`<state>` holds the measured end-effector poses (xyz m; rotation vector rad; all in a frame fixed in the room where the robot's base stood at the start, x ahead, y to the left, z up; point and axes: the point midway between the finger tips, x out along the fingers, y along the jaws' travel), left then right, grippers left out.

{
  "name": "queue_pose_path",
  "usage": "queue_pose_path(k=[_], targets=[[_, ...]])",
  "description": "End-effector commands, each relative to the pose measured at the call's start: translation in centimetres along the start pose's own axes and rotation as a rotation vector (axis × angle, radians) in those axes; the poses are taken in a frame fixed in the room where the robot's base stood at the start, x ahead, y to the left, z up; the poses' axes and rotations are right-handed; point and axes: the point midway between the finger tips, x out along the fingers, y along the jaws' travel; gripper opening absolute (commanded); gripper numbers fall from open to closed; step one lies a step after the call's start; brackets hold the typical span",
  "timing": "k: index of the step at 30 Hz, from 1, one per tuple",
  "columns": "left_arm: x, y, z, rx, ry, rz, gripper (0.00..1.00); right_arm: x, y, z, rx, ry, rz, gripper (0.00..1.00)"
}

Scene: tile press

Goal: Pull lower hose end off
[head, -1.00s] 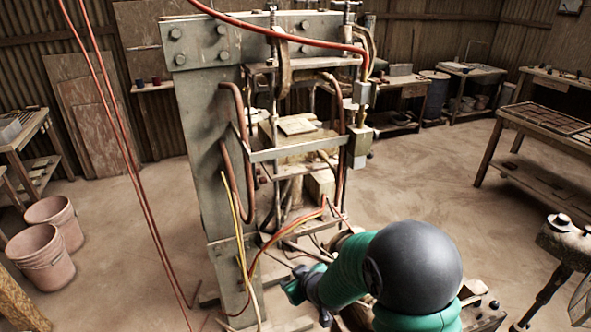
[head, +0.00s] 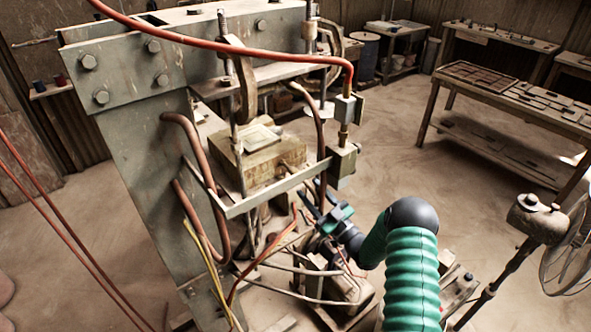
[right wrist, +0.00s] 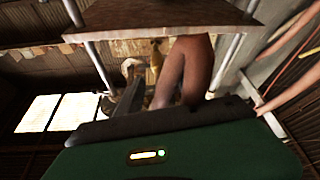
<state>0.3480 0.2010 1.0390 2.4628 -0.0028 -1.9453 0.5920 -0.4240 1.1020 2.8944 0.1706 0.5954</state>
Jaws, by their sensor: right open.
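My right gripper (head: 320,207) is open beside the right side of the tile press (head: 150,185), just below the front crossbar (head: 275,190). A brown hose (head: 320,130) hangs down on that side of the press and drops behind the crossbar near my fingers. Its lower end is hard to make out in the head view. In the right wrist view a thick brown hose (right wrist: 187,70) rises just beyond my dark fingers, under a plate (right wrist: 165,18). I cannot tell whether the fingers are around it or touching it. My left gripper is out of view.
A red hose (head: 240,50) arches over the press to a metal fitting (head: 345,108) close above my arm. Loose cables (head: 285,268) hang below the crossbar. A fan (head: 568,245) stands at the right. Open floor lies toward the workbench (head: 500,105).

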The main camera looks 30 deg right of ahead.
Motion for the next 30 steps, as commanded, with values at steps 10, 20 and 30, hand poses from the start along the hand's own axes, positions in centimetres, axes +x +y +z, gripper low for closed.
queue_pose_path(k=[10,20,30], targets=[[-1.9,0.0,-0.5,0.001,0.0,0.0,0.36,7.1,-0.1,0.0,0.001,-0.001,-0.001,0.45],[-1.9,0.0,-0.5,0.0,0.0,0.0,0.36,7.7,-0.1,0.1,0.001,-0.002,0.0,0.45],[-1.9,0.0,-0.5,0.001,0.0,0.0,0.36,7.6,-0.1,0.1,0.001,-0.003,0.0,0.01]])
